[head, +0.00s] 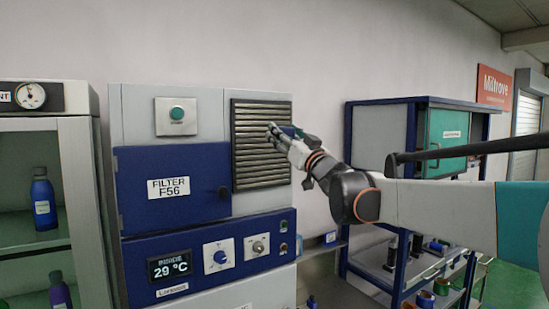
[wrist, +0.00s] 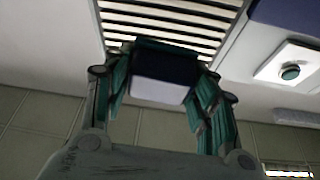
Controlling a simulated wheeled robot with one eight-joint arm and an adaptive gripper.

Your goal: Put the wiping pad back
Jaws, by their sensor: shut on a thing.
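The wiping pad (wrist: 163,90) is a small block with a dark blue top part and a pale grey-white face. It sits between the two fingers of my gripper (wrist: 160,76) in the wrist view, and the gripper is shut on it. In the head view my gripper (head: 284,138) is in front of the slatted vent (head: 258,160), at its right side. The pad is hard to make out there. The slats also show behind the pad in the wrist view (wrist: 175,22); I cannot tell whether the pad touches them.
The vent is on a cabinet with a blue filter door (head: 172,205), a green button (head: 177,114) and a control panel with knobs (head: 215,262). A glass-door cabinet with bottles (head: 43,200) stands left. A blue shelf rack (head: 384,105) stands right, with a low bench (head: 325,285) between.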

